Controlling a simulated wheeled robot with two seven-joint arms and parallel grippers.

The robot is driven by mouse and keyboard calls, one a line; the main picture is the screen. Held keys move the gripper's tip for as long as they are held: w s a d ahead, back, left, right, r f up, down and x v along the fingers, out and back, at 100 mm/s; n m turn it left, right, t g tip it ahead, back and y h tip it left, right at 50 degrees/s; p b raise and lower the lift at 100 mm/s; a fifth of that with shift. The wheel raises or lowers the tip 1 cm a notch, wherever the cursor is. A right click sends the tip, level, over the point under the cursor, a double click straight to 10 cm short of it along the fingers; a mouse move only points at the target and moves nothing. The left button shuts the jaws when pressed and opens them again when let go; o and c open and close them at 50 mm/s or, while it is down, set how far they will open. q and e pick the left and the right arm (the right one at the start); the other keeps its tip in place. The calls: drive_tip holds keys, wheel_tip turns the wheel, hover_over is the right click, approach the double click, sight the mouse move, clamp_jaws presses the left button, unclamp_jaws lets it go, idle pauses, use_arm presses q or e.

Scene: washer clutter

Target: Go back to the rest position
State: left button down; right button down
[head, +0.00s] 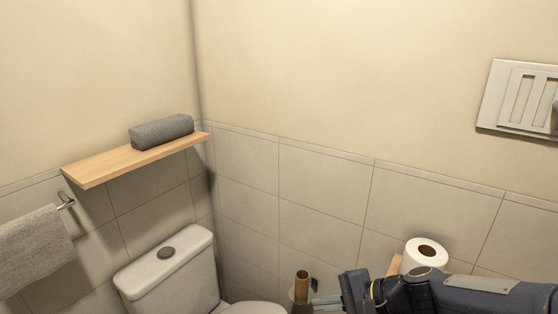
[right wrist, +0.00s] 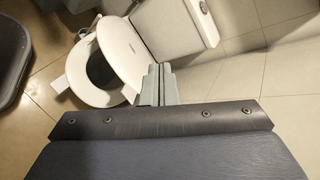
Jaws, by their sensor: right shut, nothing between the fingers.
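My right arm comes in from the right edge of the head view, low in the picture. Its gripper (head: 326,301) points left, near an empty cardboard roll tube (head: 302,286) at the bottom. In the right wrist view the two fingers (right wrist: 156,86) lie together, shut and empty. Beyond them is the white toilet (right wrist: 104,66), with its seat and bowl in sight below. The gap between fingers and toilet is hard to judge. My left gripper does not show in either view.
A wooden shelf (head: 95,169) with a grey rolled towel (head: 161,132) is on the left wall. Below it are a hanging towel (head: 33,250) and the toilet tank (head: 170,276). A white paper roll (head: 425,252) stands behind my right arm. A wall panel (head: 520,99) is at upper right.

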drive_tip(key=s+d+r+n+h, duration=0.1)
drive_tip(key=s+d+n+h, duration=0.2)
drive_tip(key=s, duration=0.7)
drive_tip(key=s+d+r+n+t+h, duration=0.1)
drive_tip(key=s+d+n+h, duration=0.2)
drive_tip(key=s+d+n, duration=0.3)
drive_tip(key=shift+s+d+n+h, duration=0.3)
drive_tip(key=shift+s+d, duration=0.65)
drive_tip(key=shift+s, duration=1.3)
